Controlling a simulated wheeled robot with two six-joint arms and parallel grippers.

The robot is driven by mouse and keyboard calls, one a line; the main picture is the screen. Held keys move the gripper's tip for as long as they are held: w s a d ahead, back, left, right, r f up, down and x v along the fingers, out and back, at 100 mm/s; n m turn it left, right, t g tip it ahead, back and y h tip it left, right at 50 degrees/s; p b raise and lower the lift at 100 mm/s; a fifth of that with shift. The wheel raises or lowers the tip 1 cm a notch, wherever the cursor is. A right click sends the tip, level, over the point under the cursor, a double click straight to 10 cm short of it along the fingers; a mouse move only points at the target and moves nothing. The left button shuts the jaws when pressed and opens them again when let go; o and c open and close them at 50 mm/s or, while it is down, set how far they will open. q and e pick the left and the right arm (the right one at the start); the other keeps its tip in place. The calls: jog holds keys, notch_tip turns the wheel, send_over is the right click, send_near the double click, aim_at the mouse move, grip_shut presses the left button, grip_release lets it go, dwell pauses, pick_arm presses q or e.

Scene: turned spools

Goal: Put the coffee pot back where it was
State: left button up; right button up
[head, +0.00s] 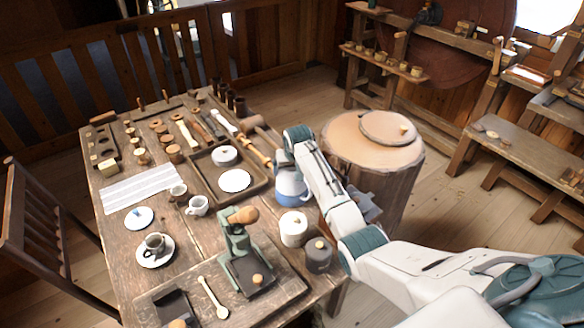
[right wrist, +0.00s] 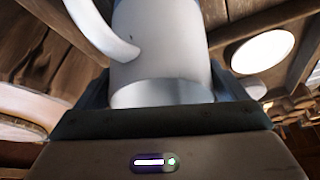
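The coffee pot (head: 291,187) is white above and blue at its lower part. In the head view it is at the right edge of the table, beside the wooden tray. My right gripper (head: 287,166) is at the pot, and its arm partly covers the pot's top. In the right wrist view the white pot body (right wrist: 162,50) fills the space between the fingers, with its curved handle on the left. The gripper looks shut on it. I cannot tell whether the pot's base touches the table. My left gripper is not in view.
A white lidded jar (head: 293,229) and a dark jar (head: 318,255) stand just in front of the pot. The tray (head: 205,194) holds a white disc and a round lidded piece. A green press (head: 238,245) and cups stand nearer. A round stump table (head: 365,150) is to the right.

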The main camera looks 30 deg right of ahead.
jog(key=shift+o, duration=0.7)
jog(key=shift+r, duration=0.1)
jog(key=shift+s+r, duration=0.1)
jog(key=b+v, duration=0.2)
jog(key=v, duration=0.9)
jog(key=shift+s+r, duration=0.2)
jog(key=shift+r, duration=0.15)
